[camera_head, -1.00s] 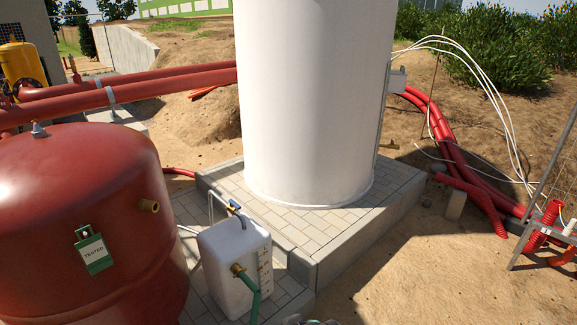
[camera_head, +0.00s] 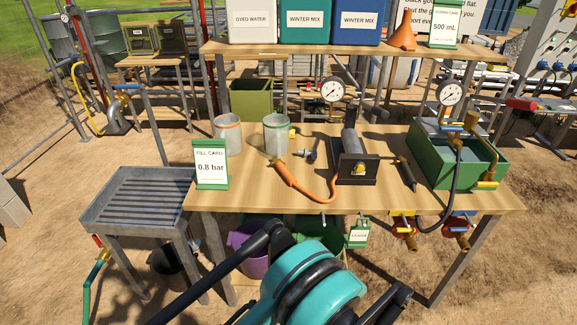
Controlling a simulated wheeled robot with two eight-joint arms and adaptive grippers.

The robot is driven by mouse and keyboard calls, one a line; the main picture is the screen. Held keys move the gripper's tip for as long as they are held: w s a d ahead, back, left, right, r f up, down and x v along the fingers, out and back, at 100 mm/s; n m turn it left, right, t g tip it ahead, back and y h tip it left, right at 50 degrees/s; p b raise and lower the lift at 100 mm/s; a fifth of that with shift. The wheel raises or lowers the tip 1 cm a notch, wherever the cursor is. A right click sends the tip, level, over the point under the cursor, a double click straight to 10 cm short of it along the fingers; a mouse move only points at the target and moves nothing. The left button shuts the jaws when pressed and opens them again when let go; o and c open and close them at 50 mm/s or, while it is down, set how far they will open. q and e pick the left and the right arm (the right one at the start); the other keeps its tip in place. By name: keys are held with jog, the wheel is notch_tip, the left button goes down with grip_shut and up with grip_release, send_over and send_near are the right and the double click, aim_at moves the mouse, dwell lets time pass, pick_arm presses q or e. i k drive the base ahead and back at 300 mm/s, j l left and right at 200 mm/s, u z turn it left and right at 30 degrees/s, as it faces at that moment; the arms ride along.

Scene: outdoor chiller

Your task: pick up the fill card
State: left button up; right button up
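The fill card (camera_head: 210,165) is a white card in a green stand, reading "FILL CARD 0.8 bar". It stands upright at the left end of the wooden workbench (camera_head: 245,194), close to the front edge, with its face towards me. Nothing touches it or covers it. Neither gripper's fingers show in the head view. Teal and black parts, apparently of my own arm, fill the bottom middle and hide some of the space under the bench.
Two clear cups (camera_head: 276,134) stand right of the card. A hand pump (camera_head: 356,165) with an orange-handled hose and a green tub (camera_head: 470,160) lie further right. A grey slatted stand (camera_head: 148,196) is at the left. A raised shelf (camera_head: 300,48) holds labelled containers.

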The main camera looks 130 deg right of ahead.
aim_at(210, 155)
jog(key=z, duration=3.95)
jog(key=i+j+z, duration=0.1)
jog(key=z, duration=0.4)
jog(key=i+j+z, duration=0.1)
jog(key=j+z, duration=0.25)
jog(key=z, duration=0.15)
jog(key=j+z, duration=0.3)
jog(key=z, duration=0.15)
